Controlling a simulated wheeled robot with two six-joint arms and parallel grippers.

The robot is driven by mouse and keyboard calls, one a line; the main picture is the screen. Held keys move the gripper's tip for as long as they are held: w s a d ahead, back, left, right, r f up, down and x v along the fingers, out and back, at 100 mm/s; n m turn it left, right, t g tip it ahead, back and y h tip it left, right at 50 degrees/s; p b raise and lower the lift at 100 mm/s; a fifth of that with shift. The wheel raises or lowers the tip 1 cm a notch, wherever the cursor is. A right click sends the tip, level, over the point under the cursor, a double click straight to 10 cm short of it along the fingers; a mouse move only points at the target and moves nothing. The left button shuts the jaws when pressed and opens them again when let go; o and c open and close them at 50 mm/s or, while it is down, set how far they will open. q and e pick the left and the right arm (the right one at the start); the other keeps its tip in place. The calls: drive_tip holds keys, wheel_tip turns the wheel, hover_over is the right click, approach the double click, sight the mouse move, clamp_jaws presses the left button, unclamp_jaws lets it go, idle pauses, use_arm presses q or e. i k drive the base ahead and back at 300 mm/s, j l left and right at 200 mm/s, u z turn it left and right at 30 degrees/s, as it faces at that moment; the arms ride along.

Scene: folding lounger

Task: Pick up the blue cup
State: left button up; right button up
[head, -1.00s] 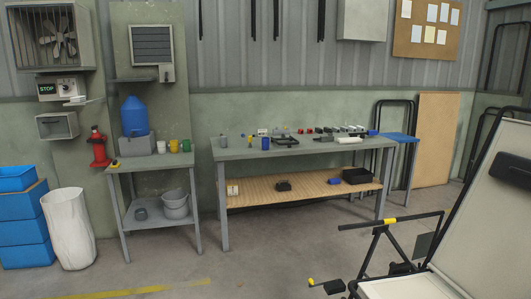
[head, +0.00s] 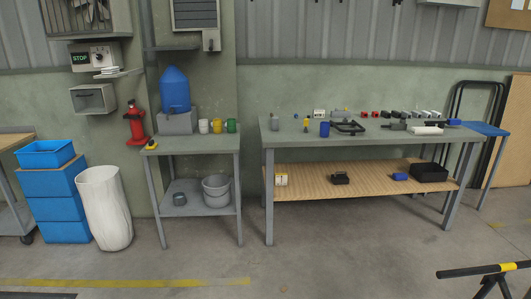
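A small blue cup (head: 324,129) stands upright near the front of the long grey workbench (head: 290,139), left of its middle. It is just left of a black frame-like item on the bench top. Neither of my grippers shows in the head view.
A smaller grey table (head: 190,146) to the left holds a large blue container (head: 175,90) and white, yellow and green cups (head: 217,125). A white bin (head: 104,208) and blue crates (head: 60,205) stand farther left. A black bar with yellow parts (head: 485,270) is at lower right. The floor before the bench is clear.

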sight(324, 125)
drive_tip(key=i+u, duration=0.1)
drive_tip(key=i, duration=1.6)
